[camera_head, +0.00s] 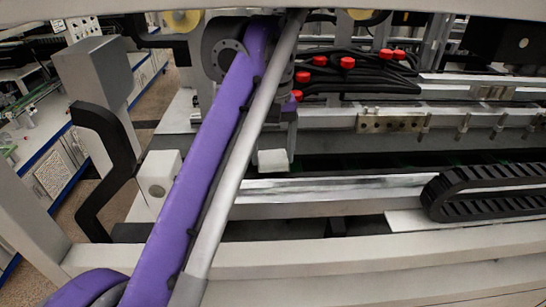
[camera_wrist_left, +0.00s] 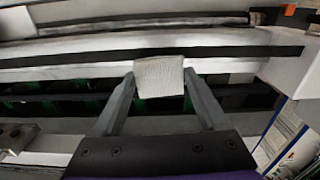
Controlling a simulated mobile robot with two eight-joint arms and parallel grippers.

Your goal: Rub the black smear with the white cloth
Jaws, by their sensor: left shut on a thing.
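The white cloth, a small folded block, is held between the fingertips of my left gripper (camera_head: 276,150). In the head view the cloth (camera_head: 272,161) is at the back edge of a pale metal rail (camera_head: 330,189). In the left wrist view the cloth (camera_wrist_left: 160,77) sits squarely between the two grey fingers of the left gripper (camera_wrist_left: 160,84), over the rail. I cannot tell whether it touches the rail. The rail has dull grey streaks to the right of the cloth in the head view, but I cannot clearly make out the black smear. My right gripper is not in view.
A black cable chain (camera_head: 485,190) lies on the right end of the rail. Black cables with several red caps (camera_head: 347,62) are behind. A white block (camera_head: 158,178) stands left of my arm, beside a black bracket (camera_head: 103,165). A beige beam (camera_head: 330,254) runs across the front.

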